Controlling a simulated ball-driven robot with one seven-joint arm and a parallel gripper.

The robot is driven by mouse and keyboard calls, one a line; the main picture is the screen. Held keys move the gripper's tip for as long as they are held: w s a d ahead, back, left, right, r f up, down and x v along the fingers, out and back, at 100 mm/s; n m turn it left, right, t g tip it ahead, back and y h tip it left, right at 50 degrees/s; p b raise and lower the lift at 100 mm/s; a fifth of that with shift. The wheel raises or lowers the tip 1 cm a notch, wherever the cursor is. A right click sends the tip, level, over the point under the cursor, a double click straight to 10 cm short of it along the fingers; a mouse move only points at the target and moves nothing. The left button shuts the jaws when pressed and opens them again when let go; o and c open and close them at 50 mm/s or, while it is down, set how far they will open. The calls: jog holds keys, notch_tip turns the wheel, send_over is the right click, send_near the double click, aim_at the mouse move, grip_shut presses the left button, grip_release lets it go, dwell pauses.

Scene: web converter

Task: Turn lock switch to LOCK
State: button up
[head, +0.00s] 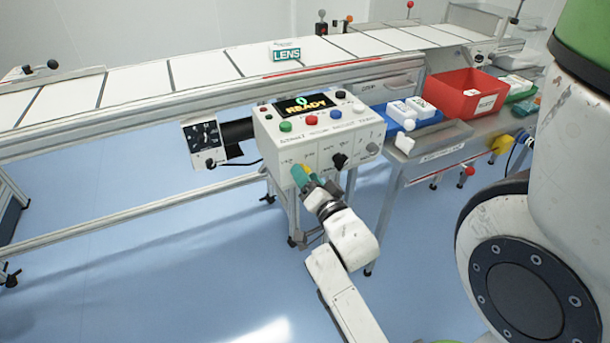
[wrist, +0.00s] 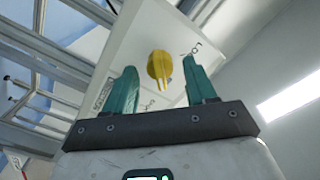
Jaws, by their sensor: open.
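The lock switch is a yellow rotary knob (wrist: 160,68) on the pale front face of the control box (wrist: 135,45), with a ridge across it. In the wrist view my gripper (wrist: 162,88) is open, with one green finger on each side of the knob and a gap between fingers and knob. In the head view my gripper (head: 306,174) is at the lower left of the control box (head: 319,147), and the yellow knob (head: 310,168) shows only partly behind the fingers. Lettering beside the knob is too small to read surely.
The box carries a READY screen (head: 304,104), several coloured buttons and a black knob (head: 340,160) right of my gripper. A conveyor (head: 205,68) runs behind, with a LENS box (head: 285,54) on it. A red bin (head: 466,93) stands on the right bench. Blue floor lies open at left.

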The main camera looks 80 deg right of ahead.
jog(key=shift+w+d, duration=0.45)
jog(key=shift+d, duration=0.15)
jog(key=c, duration=1)
jog(key=shift+c, duration=0.2)
